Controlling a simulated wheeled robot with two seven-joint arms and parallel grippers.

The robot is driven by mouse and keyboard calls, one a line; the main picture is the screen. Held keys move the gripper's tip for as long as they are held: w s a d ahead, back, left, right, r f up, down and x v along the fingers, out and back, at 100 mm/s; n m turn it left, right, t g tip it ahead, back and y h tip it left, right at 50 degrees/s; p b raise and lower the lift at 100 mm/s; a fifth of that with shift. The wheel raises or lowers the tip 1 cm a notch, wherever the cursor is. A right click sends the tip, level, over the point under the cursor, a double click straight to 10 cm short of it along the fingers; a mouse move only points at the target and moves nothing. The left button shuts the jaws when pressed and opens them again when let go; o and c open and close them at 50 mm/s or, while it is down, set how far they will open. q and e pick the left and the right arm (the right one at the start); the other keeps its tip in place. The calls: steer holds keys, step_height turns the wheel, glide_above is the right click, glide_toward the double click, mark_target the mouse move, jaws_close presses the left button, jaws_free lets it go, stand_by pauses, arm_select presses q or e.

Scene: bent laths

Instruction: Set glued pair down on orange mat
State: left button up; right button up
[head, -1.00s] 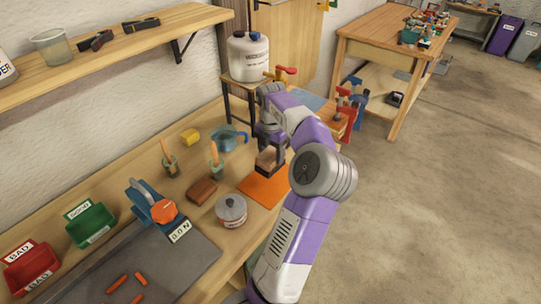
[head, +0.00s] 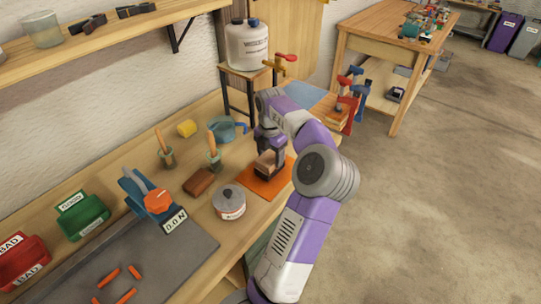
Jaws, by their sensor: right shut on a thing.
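The orange mat (head: 271,192) lies flat on the long workbench, near its front edge. My right gripper (head: 270,147) points down over the mat. It is shut on the glued pair (head: 267,163), a small light wooden block with a darker underside. The pair is over the mat, very low or touching it; I cannot tell which. The fingers and wrist hide part of the pair. My left gripper is not in view.
A grey lidded tin (head: 229,203) stands just left of the mat and a brown block (head: 199,182) lies beyond it. Clamps (head: 345,105) are at the far right end.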

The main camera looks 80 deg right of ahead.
steer(key=shift+f+b, duration=0.45)
steer(key=shift+f, duration=0.2)
steer(key=o, duration=1.1)
steer(key=shift+o, duration=0.2)
steer(key=shift+r, duration=0.1)
step_height(320, 180, up, 8)
steer(key=p, duration=0.2)
steer(key=shift+f+p, duration=0.25)
steer(key=shift+p, duration=0.15)
